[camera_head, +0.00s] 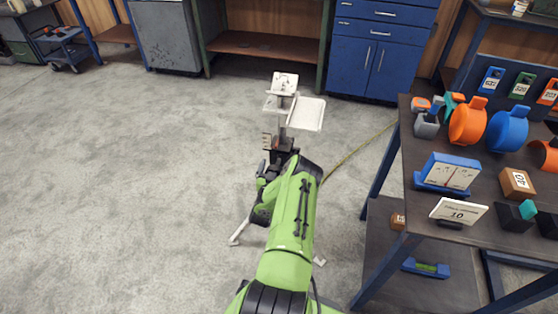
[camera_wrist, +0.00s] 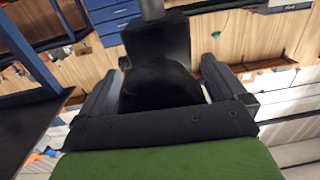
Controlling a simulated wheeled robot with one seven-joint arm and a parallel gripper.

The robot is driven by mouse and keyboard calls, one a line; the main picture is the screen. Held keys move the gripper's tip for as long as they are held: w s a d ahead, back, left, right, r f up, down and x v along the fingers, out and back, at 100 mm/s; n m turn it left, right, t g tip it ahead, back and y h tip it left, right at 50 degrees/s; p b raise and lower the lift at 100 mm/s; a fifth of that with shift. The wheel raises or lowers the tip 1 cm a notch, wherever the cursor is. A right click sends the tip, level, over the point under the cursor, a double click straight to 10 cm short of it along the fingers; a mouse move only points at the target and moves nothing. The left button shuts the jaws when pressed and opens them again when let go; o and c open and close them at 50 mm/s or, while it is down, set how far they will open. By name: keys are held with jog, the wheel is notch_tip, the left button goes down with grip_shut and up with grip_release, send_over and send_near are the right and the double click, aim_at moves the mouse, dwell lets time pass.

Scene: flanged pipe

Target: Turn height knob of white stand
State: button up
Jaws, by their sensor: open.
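The white stand (camera_head: 308,113) is ahead of my arm in the head view, with pale plates at its top, a grey pole and splayed white feet on the floor. My green arm hides much of its lower part. My gripper (camera_head: 279,152) is at the pole, below the plates. In the wrist view the fingers of my gripper (camera_wrist: 165,62) are open, one on each side of a rounded black knob (camera_wrist: 160,85). The knob sits in front of a black block on the grey pole (camera_wrist: 152,9). I cannot tell whether either finger touches the knob.
A dark workbench (camera_head: 400,150) with orange and blue tools, a card marked 10 and small blocks stands close on the right. Blue cabinets (camera_head: 379,52) and a wooden-shelved bench line the back. A cable (camera_head: 352,153) lies right of the stand.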

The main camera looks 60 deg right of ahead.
jog(key=shift+c, duration=0.6)
jog(key=c, duration=0.9)
jog(key=shift+r+m, duration=0.1)
jog(key=shift+m, duration=0.2)
jog(key=m+p, duration=0.1)
jog(key=m, duration=0.1)
jog(key=shift+m, duration=0.4)
jog(key=m, duration=0.8)
jog(key=shift+m+b, duration=0.35)
jog(key=shift+m, duration=1.55)
